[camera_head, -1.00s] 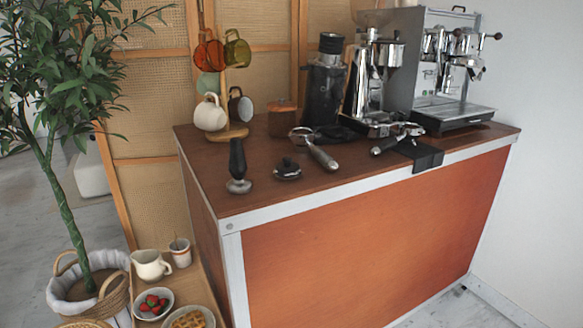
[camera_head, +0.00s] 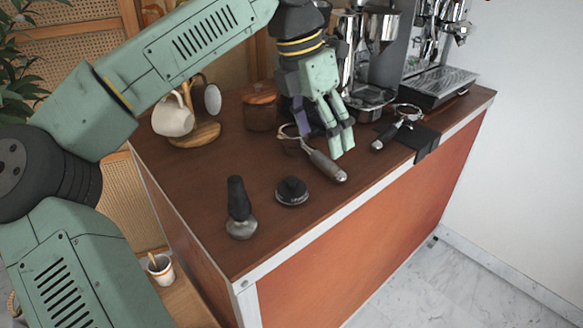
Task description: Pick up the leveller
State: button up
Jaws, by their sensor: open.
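The leveller (camera_head: 292,191), a low round black puck with a small knob on top, sits on the brown counter. My gripper (camera_head: 341,142) is open and empty. It points down over the counter, up and to the right of the leveller in the picture and apart from it. Its fingers overlap part of the portafilter behind them. Nothing covers the leveller.
A mug stand (camera_head: 193,136) and grinder are behind. The counter (camera_head: 215,255) in front is bare.

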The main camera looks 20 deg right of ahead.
jog(key=w+a+n+y, duration=0.1)
jog(key=w+a+y, duration=0.1)
jog(key=a+y, duration=0.15)
jog(key=p, duration=0.1)
send_over(292, 178)
jog(key=shift+t+h, duration=0.3)
jog(key=shift+h, duration=0.05)
notch_tip(292, 178, down, 5)
jog(key=shift+w+r, duration=0.1)
jog(key=shift+f+p, duration=1)
jog(key=shift+f, duration=2)
jog(key=shift+c, duration=0.3)
jog(key=c, duration=1.3)
jog(key=shift+r, duration=0.1)
